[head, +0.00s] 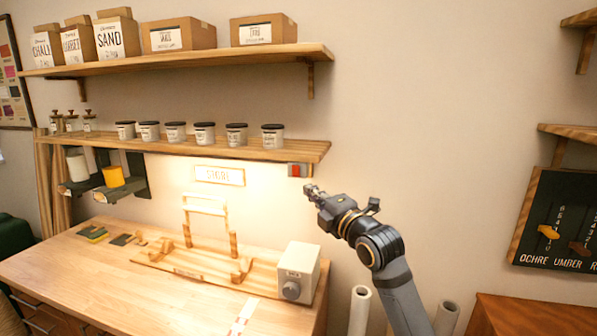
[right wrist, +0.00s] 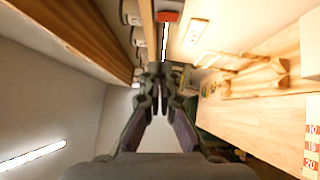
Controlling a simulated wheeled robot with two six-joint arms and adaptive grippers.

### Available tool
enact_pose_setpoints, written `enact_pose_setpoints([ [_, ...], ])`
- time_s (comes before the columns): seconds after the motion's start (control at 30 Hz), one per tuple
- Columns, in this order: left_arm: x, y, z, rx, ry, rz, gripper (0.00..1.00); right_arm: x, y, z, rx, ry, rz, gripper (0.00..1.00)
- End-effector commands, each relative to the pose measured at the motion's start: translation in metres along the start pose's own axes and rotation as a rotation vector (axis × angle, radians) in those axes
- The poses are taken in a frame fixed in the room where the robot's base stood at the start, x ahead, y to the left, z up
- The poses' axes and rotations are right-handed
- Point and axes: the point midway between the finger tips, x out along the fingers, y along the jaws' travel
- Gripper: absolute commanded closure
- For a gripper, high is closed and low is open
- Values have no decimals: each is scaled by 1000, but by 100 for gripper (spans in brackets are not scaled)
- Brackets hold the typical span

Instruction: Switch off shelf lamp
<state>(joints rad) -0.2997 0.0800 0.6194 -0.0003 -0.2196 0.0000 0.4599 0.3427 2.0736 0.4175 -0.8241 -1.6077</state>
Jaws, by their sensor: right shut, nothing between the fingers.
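The shelf lamp's red switch (head: 298,170) sits on a small grey box at the right end of the lower shelf (head: 225,146). The lamp is lit; a warm glow covers the wall and bench below. In the right wrist view the red switch (right wrist: 169,16) is at the top, with the bright lamp strip (right wrist: 165,42) just below it. My right gripper (head: 309,189) is shut and empty, a little below and right of the switch in the head view. Its fingertips (right wrist: 160,70) appear apart from the switch in the wrist view. My left gripper is not in view.
Several lidded jars (head: 204,134) stand on the lower shelf, and boxes (head: 178,35) on the upper one. The bench (head: 100,262) below holds a wooden frame and a grey box with a knob (head: 297,272).

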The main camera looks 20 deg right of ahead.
Motion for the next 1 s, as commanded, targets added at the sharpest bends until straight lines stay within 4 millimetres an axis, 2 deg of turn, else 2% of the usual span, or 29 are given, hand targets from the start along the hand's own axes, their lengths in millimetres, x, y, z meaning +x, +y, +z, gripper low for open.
enact_pose_setpoints([
  [0.07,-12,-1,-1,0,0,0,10,16,6,-1,7,2,1,100],
  [0.43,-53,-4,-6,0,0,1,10,93,7,2,1,1,-2,100],
  [0.63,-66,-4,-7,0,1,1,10,111,4,22,-1,1,-1,100],
  [1.0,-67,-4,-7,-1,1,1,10,115,1,28,0,1,1,100],
])
